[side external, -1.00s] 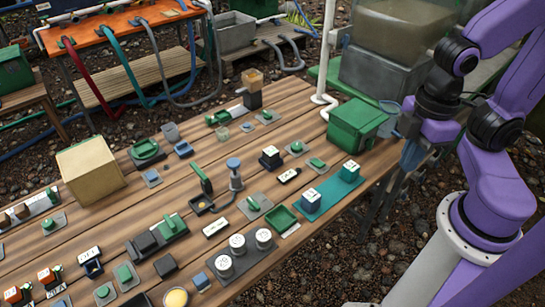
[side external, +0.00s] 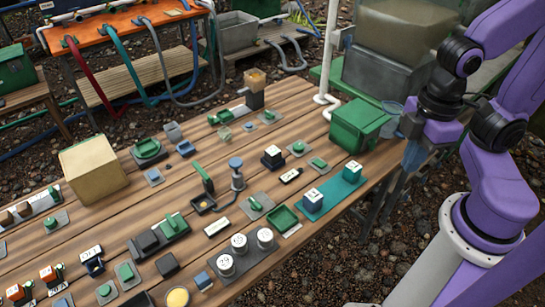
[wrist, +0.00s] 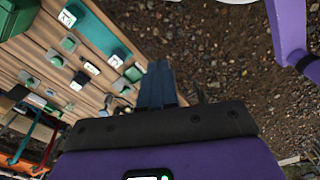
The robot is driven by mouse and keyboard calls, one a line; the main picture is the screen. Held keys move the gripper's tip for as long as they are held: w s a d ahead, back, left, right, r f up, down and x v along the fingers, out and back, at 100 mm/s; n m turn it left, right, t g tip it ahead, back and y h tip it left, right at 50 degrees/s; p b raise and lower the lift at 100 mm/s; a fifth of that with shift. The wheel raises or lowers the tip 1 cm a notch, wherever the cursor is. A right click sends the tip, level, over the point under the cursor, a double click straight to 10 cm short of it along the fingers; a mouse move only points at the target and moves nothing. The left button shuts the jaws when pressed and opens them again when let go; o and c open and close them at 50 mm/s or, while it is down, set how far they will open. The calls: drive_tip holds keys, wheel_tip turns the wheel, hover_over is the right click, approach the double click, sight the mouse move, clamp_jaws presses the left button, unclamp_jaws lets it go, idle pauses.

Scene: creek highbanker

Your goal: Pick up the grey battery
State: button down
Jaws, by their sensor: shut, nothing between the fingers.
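A dark grey block with a white top (side external: 271,161) sits on the wooden table, left of the green bin; it may be the grey battery, but its label is too small to read. Similar white-topped blocks stand on a teal mat: a blue one (side external: 312,204) and a green one (side external: 351,174). My gripper (side external: 408,165) hangs off the table's right side, beyond the green bin and apart from all the blocks. In the wrist view its dark blue fingers (wrist: 157,72) are together with nothing between them, over gravel beside the table edge.
The wooden table (side external: 100,205) is crowded with switches, small trays and blocks. A green lidded bin (side external: 357,128) stands at its right edge, near my gripper. A cardboard-coloured box (side external: 92,172) stands at left. A dark rack holds white-topped cylinders (side external: 239,245) at the front.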

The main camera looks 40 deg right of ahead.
idle(0.3)
drive_tip(key=shift+c, duration=2.2)
unclamp_jaws()
